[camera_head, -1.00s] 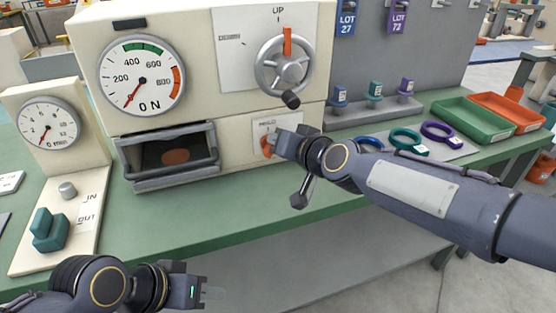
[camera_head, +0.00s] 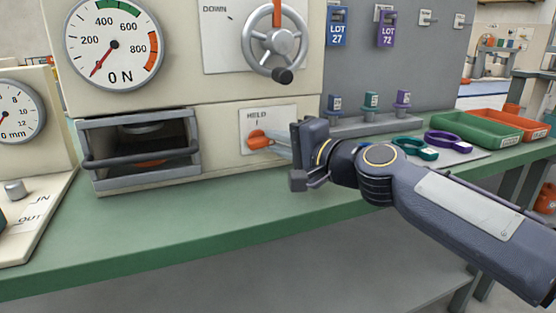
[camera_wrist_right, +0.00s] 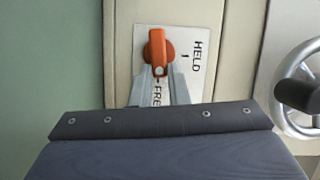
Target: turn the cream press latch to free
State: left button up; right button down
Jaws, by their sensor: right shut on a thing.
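The cream press (camera_head: 215,112) stands on the green bench. Its orange latch (camera_head: 257,139) sits on a white plate (camera_head: 283,119) low on the front, with HELD printed at the top. In the right wrist view the latch (camera_wrist_right: 158,48) lies along the line toward the word FREE (camera_wrist_right: 157,97), its white-dotted end on that side; HELD (camera_wrist_right: 197,62) is off to the right. My right gripper (camera_head: 275,143) is shut on the latch, its fingers either side of the dotted end. The fingers partly cover FREE. My left gripper is out of view.
A handwheel (camera_head: 274,42) with a dark knob is above the latch. Coloured rings (camera_head: 414,148) and a green tray (camera_head: 475,130) lie to the right. The bench front is clear.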

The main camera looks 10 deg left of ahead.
jog(key=shift+f+m+y+b, duration=0.3)
jog(key=shift+m+b, duration=0.5)
jog(key=shift+b, duration=0.15)
jog(key=c, duration=1.4)
grip_release()
jog(key=b+v, duration=0.1)
jog(key=v, duration=0.7)
jog(key=shift+b, duration=0.3)
